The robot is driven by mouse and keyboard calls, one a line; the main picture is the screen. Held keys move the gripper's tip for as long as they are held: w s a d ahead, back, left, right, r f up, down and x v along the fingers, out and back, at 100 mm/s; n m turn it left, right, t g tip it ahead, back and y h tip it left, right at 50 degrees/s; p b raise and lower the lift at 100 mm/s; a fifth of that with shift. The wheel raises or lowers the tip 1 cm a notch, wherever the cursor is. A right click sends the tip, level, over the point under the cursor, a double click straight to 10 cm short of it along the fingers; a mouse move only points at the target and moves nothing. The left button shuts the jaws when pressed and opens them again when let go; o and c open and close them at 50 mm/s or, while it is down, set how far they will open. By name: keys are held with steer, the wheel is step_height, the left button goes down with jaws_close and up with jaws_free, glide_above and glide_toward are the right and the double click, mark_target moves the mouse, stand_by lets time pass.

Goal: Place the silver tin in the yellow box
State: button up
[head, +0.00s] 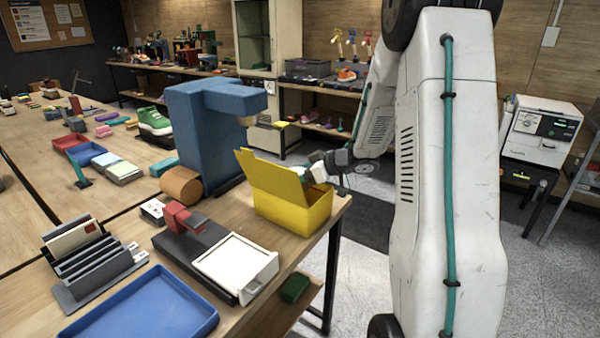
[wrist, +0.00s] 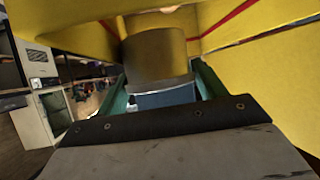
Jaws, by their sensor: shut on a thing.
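The yellow box (head: 292,212) stands near the right edge of the workbench with its lid (head: 270,178) raised. My gripper (head: 310,174) is at the box's open top, beside the lid, at its right side. In the wrist view, my teal fingers (wrist: 158,82) are shut on the silver tin (wrist: 155,55), a round-sided metal piece tinted by the yellow around it. Yellow walls of the box (wrist: 265,65) surround the tin above and at the sides. The tin cannot be made out clearly in the head view, and its bottom is hidden.
A tall blue machine (head: 205,135) stands behind the box. A brown cylinder (head: 181,186) lies at its foot. In front are a black and white device (head: 236,266) with a red block, a blue tray (head: 145,308) and a grey rack (head: 92,262).

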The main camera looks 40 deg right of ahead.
steer(key=o, duration=1)
steer(key=shift+r, duration=0.35)
steer(key=v, duration=1.2)
steer(key=w+a+r+m+t+h, duration=0.15)
steer(key=w+r+h, duration=0.25)
steer(key=r+h, duration=0.4)
steer(key=s+a+r+m+g+h, duration=0.2)
steer(key=s+r+m+h, duration=0.1)
steer(key=s+r+m, duration=0.1)
steer(key=s+a+f+g+y, duration=0.2)
steer(key=s+a+g, duration=0.2)
steer(key=s+a, duration=0.6)
steer(key=s+a+f+g+y, duration=0.3)
steer(key=s+a+g, duration=0.2)
steer(key=s+a, duration=0.6)
steer(key=s, duration=0.5)
steer(key=shift+s+a+f, duration=0.25)
steer(key=shift+a+f, duration=0.05)
